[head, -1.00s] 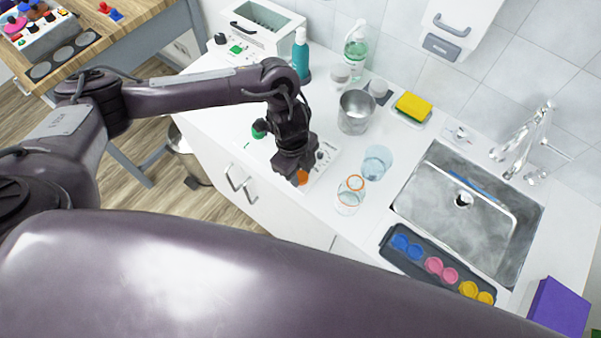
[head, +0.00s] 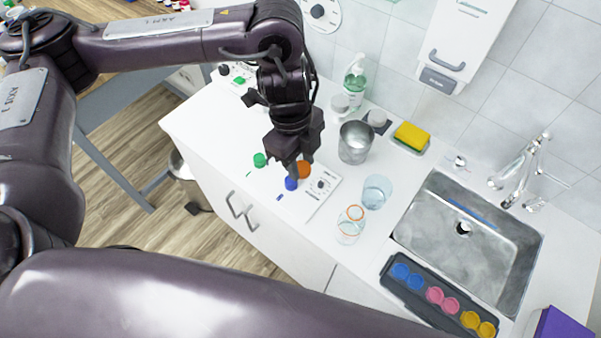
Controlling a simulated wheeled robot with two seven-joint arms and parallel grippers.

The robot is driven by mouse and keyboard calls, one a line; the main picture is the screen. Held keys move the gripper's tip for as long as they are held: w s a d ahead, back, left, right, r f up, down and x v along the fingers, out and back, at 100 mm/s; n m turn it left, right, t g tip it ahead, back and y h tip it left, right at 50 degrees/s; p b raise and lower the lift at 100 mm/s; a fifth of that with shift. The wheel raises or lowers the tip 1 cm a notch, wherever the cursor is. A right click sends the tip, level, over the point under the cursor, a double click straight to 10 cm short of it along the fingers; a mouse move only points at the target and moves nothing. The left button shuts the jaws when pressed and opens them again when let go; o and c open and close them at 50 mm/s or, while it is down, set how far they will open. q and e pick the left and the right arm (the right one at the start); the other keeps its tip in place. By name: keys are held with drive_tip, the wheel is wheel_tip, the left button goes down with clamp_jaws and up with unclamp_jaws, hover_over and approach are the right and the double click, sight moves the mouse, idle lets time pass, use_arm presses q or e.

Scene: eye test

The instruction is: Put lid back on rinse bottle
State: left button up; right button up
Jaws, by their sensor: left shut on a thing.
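The orange lid (head: 304,170) is at the fingertips of my left gripper (head: 293,166), which is shut on it above a white board on the counter. The fingers partly hide the lid. A green lid (head: 260,159) and a blue lid (head: 290,184) sit on the board; the blue one is close below the fingers. A clear bottle with an orange ring at its open top (head: 350,226) stands upright to the right, near the counter's front edge, apart from the gripper. I take it for the rinse bottle. My right gripper is not in view.
A bluish clear cup (head: 376,192) stands just behind the bottle. A metal beaker (head: 355,142) stands behind the board. A dark tray (head: 392,283) with coloured discs lies before the sink (head: 517,262). A sponge (head: 412,136) and a soap bottle (head: 355,82) are at the back wall.

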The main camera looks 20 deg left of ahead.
use_arm(q)
drive_tip(key=shift+r, duration=1.3)
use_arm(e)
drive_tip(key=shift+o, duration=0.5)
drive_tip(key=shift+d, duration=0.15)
